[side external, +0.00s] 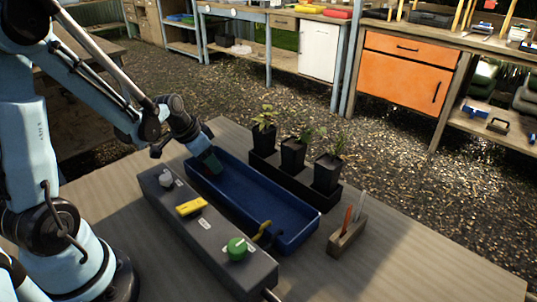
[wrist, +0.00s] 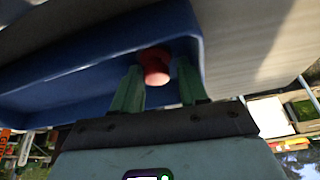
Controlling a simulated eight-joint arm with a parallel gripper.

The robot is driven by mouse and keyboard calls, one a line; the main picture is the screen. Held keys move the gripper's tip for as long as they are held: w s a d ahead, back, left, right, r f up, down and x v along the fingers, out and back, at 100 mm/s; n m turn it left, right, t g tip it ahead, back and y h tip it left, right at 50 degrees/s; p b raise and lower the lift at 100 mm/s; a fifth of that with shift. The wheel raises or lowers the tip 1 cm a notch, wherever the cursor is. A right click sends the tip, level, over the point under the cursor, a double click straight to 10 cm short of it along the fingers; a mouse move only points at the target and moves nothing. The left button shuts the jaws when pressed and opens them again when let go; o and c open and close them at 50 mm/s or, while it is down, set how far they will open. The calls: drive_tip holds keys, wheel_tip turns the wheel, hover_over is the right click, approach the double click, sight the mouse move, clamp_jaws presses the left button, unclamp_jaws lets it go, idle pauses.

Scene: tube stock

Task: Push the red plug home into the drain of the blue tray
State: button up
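The blue tray (side external: 300,208) lies long and low on the table. My gripper (side external: 212,163) points down into the tray's far left end. In the wrist view the red plug (wrist: 155,66) shows at the tips of the green fingers of my gripper (wrist: 160,76), near one end of the tray (wrist: 75,68). The fingers stand apart, with a visible gap between the plug and the right finger; the left finger is close to it, and I cannot tell whether they touch. The plug is hidden in the side view. The drain and the plug's underside are hidden.
A grey control box (side external: 206,235) with a green knob (side external: 237,247) and a yellow switch (side external: 191,207) runs along the tray's near side. Potted plants in a dark trough (side external: 262,167) stand behind it. A wooden holder (side external: 346,241) stands at right; the front right table is clear.

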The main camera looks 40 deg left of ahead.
drive_tip(key=v, duration=1.2)
idle(0.3)
drive_tip(key=s+d+n+t, duration=0.1)
drive_tip(key=s+d+t, duration=0.1)
drive_tip(key=d, duration=1.1)
drive_tip(key=shift+d+r+t, duration=0.15)
drive_tip(key=shift+r+t, duration=0.1)
drive_tip(key=shift+t, duration=0.05)
